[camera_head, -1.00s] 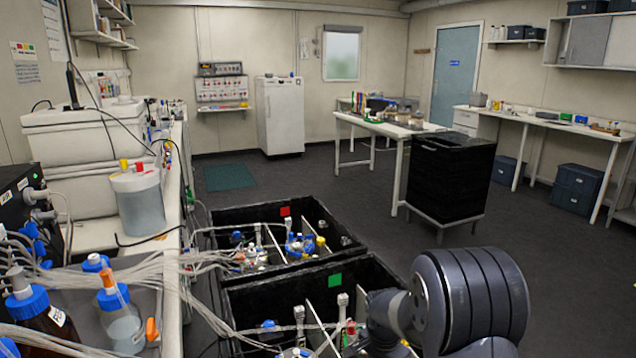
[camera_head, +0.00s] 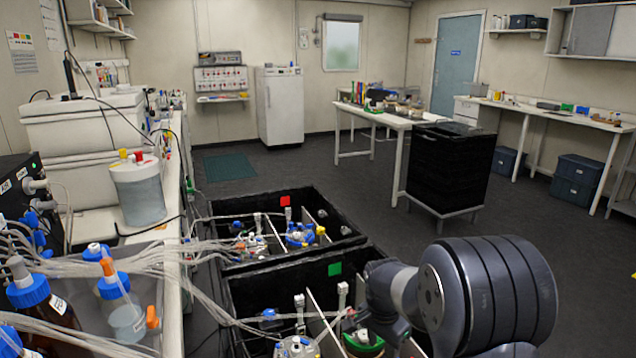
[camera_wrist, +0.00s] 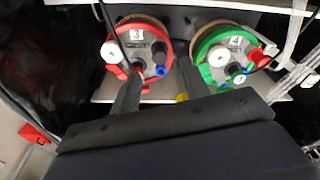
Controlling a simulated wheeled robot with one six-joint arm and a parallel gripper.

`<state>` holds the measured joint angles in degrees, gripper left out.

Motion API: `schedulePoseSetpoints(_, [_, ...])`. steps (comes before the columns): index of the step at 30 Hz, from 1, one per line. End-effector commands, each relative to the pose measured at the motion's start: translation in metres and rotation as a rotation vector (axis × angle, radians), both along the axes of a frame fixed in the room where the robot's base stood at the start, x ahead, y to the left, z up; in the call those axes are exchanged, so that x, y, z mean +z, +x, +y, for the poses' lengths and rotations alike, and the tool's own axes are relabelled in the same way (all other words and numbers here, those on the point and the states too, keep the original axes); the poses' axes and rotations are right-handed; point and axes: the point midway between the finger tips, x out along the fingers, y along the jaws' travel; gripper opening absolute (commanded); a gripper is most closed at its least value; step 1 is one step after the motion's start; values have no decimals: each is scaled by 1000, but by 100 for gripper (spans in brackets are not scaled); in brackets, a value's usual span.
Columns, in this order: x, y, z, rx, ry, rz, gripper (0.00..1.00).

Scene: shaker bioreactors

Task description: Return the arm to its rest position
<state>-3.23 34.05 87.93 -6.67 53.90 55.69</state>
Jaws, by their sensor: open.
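My arm (camera_head: 480,295) reaches over the near black shaker box (camera_head: 345,272) from the lower right in the head view; its gripper cannot be made out there. In the wrist view my gripper (camera_wrist: 160,88) is open, its two dark fingers apart with nothing held between them. Beyond the fingers are a red-rimmed bioreactor marked 3 (camera_wrist: 139,44) and a green-rimmed one marked 4 (camera_wrist: 222,52). The left finger overlaps the red one's lower edge in the picture; I cannot tell whether they touch. In the head view a green-rimmed vessel (camera_head: 362,346) is partly hidden by my arm.
A far black shaker box (camera_head: 350,240) with a red marker holds more vessels. Tubing (camera_head: 205,290) runs from the left bench across the boxes. A black cabinet (camera_head: 450,170) stands beyond, near a white table (camera_head: 375,115). The floor (camera_head: 570,245) on the right is clear.

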Motion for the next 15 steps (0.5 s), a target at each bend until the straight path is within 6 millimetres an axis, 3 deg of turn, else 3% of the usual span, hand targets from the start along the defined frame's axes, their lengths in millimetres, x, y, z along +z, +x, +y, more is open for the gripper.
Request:
schedulePoseSetpoints(8, [-58,3,-5,0,0,5,44])
schedulePoseSetpoints(10, [-40,5,-5,0,0,-3,44])
schedulePoseSetpoints(15, [-20,5,-6,0,-1,-2,44])
